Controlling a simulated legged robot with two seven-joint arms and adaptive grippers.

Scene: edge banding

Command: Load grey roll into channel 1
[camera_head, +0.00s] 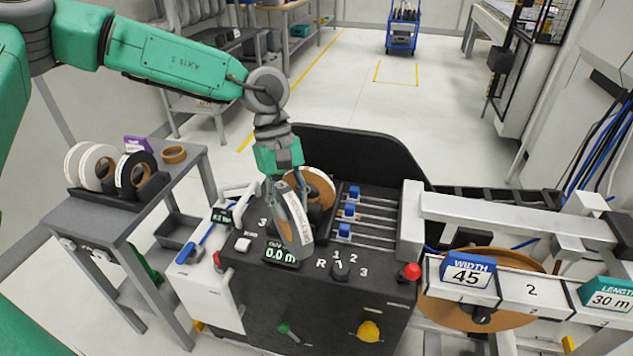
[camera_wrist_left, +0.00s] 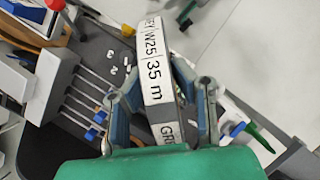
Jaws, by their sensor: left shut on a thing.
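My left gripper (camera_head: 283,196) is shut on the grey roll (camera_head: 297,226), holding it on edge above the black machine (camera_head: 370,296). In the left wrist view the roll (camera_wrist_left: 157,75) sits between both fingers (camera_wrist_left: 160,110), and its pale rim reads "W25", "35 m" and part of "GREY". Its lower end in the head view overlaps the panel near the "0.0 m" display; I cannot tell whether it touches. Rods with blue sliders (camera_head: 350,211) lie to its right. Channel 1 itself cannot be made out clearly. My right gripper is out of view.
A brown roll (camera_head: 321,186) stands on the machine behind my left gripper. A grey side table (camera_head: 97,221) at left holds white, black and brown rolls. A red button (camera_head: 411,271) and "WIDTH 45" sign (camera_head: 467,271) are to the right. A black curved guard (camera_head: 362,150) rises behind.

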